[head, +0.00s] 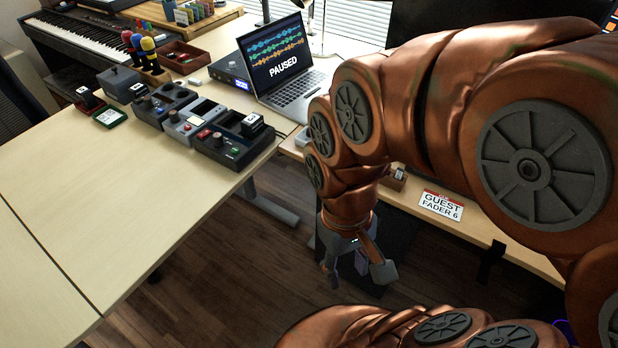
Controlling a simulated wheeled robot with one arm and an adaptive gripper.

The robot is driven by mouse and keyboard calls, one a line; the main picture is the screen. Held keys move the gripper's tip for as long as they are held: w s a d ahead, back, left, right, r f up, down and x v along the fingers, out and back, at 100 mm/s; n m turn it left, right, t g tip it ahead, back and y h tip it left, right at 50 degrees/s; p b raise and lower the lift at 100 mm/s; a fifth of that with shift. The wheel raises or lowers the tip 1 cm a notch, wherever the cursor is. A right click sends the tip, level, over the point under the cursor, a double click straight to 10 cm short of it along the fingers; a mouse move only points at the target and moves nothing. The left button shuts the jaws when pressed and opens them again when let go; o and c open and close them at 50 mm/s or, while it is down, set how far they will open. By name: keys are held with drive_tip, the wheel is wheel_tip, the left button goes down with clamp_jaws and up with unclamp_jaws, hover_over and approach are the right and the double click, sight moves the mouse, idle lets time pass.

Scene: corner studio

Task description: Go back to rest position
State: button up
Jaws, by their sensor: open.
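My gripper (358,272) hangs at the end of my copper arm, pointing down with its grey fingers spread apart. It is open, and I see nothing held between the fingers.
A pale desk (110,215) on the left has bare room at its front. Control boxes (230,140) stand near its corner. A laptop (290,70) reads "PAUSED". A "GUEST FADER 6" sign (440,205) lies right of my gripper. A keyboard (85,35) is far left.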

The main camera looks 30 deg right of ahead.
wheel_tip(320, 180, up, 11)
drive_tip(key=p, duration=1.1)
drive_tip(key=shift+w+r, duration=0.15)
drive_tip(key=shift+w, duration=0.05)
